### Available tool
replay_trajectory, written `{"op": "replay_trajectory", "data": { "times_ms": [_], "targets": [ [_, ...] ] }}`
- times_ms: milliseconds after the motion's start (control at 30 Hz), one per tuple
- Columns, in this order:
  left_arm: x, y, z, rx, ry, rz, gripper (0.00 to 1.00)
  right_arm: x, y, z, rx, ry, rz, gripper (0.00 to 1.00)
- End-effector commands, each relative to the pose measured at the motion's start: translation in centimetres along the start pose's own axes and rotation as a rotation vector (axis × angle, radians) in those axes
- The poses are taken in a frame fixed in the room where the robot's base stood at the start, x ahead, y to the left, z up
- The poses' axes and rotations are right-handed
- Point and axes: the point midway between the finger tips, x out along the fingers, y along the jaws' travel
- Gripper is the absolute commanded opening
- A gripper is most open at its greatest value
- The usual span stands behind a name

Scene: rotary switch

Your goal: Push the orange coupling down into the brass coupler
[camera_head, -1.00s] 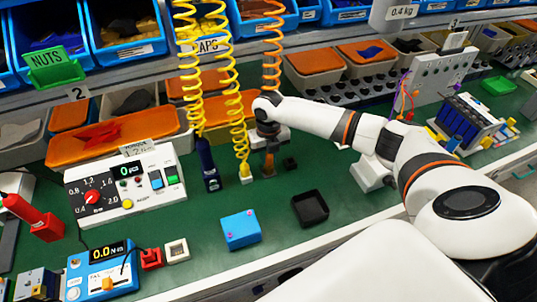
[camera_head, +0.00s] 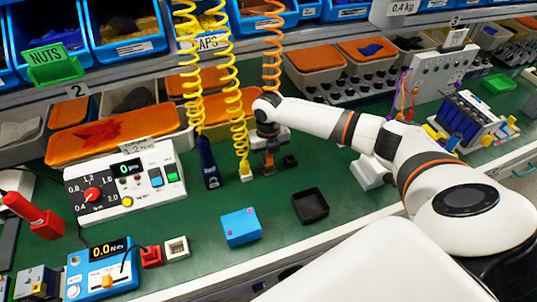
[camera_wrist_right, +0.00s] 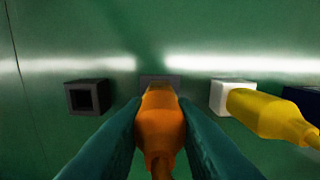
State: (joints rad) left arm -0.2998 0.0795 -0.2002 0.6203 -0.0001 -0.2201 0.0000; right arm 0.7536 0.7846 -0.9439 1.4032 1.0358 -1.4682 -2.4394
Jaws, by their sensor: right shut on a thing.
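My right gripper (camera_head: 269,153) points down at the bench in the head view, at the end of the arm reaching in from the right. In the right wrist view its two teal fingers (camera_wrist_right: 160,125) are shut on the orange coupling (camera_wrist_right: 160,118), one on each side. The coupling's far end meets or overlaps a grey square block (camera_wrist_right: 174,80), mostly hidden behind it. I cannot tell whether it is seated in that block, or whether the block is the brass coupler; no brass colour shows. My left gripper is not in view.
A white block (camera_wrist_right: 226,93) with a yellow connector (camera_wrist_right: 268,114) stands close right of the coupling. A black hollow block (camera_wrist_right: 86,97) stands to its left. Coiled hoses (camera_head: 272,55) hang near my wrist. A blue box (camera_head: 240,228) and black tray (camera_head: 310,206) lie nearer me.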

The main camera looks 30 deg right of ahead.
Motion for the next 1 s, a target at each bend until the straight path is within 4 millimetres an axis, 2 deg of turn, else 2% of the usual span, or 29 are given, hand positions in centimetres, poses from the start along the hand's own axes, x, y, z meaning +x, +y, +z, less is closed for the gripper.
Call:
{"op": "replay_trajectory", "data": {
  "times_ms": [67, 100, 233, 500, 633, 767, 1000],
  "targets": [
    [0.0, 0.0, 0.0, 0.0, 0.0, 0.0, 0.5, 0.2, 0.0, 0.0, 0.0, 0.0, 0.0, 0.01],
    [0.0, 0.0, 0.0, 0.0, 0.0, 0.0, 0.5, 0.2, 0.0, 0.0, 0.0, 0.0, 0.0, 0.27],
    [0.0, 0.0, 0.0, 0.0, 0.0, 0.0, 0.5, 0.2, 0.0, 0.0, 0.0, 0.0, 0.0, 0.48],
    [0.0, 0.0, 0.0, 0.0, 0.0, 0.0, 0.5, 0.1, 0.0, 0.0, 0.0, 0.0, 0.0, 0.49],
    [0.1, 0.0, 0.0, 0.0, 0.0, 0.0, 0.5, -0.6, 0.0, -0.1, 0.0, 0.001, 0.0, 0.49],
    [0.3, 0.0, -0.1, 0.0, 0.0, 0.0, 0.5, -2.7, 0.0, -0.1, -0.001, 0.003, -0.001, 0.49],
    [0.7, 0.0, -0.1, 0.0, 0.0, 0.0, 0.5, -7.9, 0.0, -0.1, 0.0, 0.003, -0.001, 0.49]
  ]
}}
